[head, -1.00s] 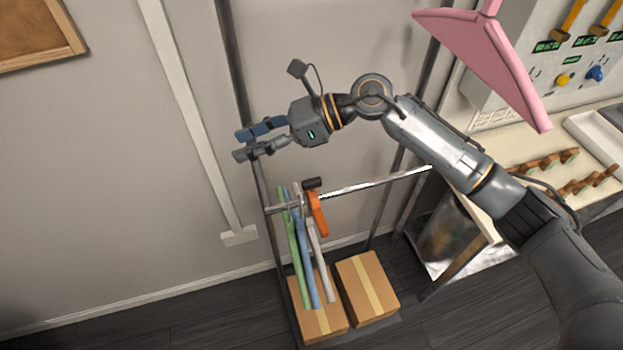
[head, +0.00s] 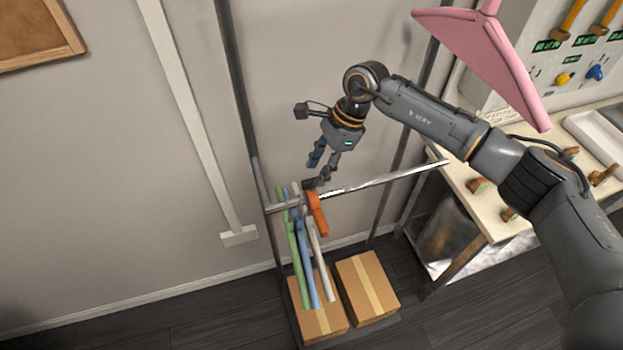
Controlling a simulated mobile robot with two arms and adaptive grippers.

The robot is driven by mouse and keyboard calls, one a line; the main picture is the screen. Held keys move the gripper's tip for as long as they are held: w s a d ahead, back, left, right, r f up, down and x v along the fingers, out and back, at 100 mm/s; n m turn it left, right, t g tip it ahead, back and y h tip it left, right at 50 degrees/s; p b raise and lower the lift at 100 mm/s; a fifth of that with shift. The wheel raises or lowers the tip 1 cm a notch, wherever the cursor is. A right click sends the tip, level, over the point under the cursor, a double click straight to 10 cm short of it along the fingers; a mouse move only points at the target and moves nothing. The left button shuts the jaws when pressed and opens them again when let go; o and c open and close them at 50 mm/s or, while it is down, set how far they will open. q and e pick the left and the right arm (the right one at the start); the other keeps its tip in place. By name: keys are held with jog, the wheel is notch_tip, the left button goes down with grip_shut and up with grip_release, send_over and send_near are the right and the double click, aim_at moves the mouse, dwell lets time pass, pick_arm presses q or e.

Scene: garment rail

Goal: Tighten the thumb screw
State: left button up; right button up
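The garment rail's silver bar (head: 385,181) runs between dark uprights. An orange piece (head: 318,213) sits on the bar. A small dark knob (head: 310,184), probably the thumb screw, shows at its top, partly hidden by a finger. My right gripper (head: 317,171) points down just above the knob with its fingers apart, one blue-padded and one grey. The lower fingertip is at or very close to the knob; I cannot tell whether it touches. My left gripper is not in view.
Green, blue and pale hangers (head: 303,260) hang left of the orange piece. Cardboard boxes (head: 366,288) stand below. A pink hanger-shaped piece (head: 490,60) is at the upper right. A bench (head: 487,219) with wooden pegs stands at the right. The wall side is clear.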

aim_at(312, 180)
jog(key=shift+b+x, duration=0.4)
jog(key=shift+x, duration=1.9)
jog(key=shift+c, duration=0.2)
grip_shut()
